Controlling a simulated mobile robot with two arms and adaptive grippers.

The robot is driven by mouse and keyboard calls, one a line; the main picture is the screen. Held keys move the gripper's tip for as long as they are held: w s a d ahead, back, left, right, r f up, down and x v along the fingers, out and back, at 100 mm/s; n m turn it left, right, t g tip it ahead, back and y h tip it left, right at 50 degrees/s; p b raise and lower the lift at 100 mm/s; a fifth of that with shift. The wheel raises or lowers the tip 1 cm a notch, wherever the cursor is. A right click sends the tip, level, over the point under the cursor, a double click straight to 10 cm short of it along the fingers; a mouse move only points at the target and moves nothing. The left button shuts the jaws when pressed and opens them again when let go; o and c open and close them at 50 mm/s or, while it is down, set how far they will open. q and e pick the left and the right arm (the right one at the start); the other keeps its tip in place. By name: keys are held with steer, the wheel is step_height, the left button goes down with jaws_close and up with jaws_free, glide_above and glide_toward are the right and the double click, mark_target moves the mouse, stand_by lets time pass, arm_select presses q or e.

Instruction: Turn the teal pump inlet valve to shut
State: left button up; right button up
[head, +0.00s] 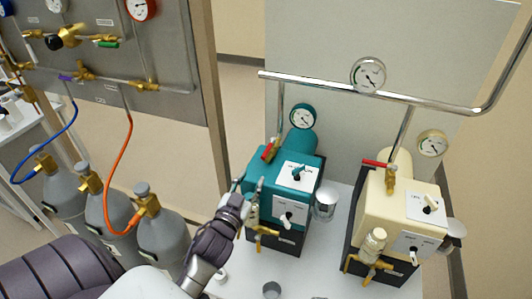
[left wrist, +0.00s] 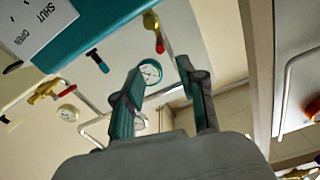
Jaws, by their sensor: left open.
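The teal pump (head: 310,188) stands on the white bench in the middle of the head view. Its red-handled brass valve (head: 270,151) sits at the pump's upper left; a red-handled valve also shows in the left wrist view (left wrist: 158,40), beyond my fingers. The valve's exact setting is too small to tell. My left gripper (head: 250,186) is at the pump's left side, below the red handle and apart from it. In the left wrist view its two fingers (left wrist: 160,75) are spread with nothing between them. My right gripper is not in view.
A cream pump (head: 382,210) with its own red-handled valve (head: 380,164) stands to the right. A steel pipe (head: 320,84) with a gauge (head: 368,74) runs above both. Grey gas cylinders (head: 107,213) with an orange hose (head: 128,150) stand left of my arm.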

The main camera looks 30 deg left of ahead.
mark_target(262, 160)
arm_select(q)
steer(key=p+x, duration=0.2)
steer(key=x, duration=1)
steer(key=shift+w+a+f, duration=0.1)
steer(key=shift+f, duration=0.05)
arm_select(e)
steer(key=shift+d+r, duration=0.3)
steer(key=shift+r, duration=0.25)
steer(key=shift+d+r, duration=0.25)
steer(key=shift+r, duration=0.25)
arm_select(q)
jaws_close()
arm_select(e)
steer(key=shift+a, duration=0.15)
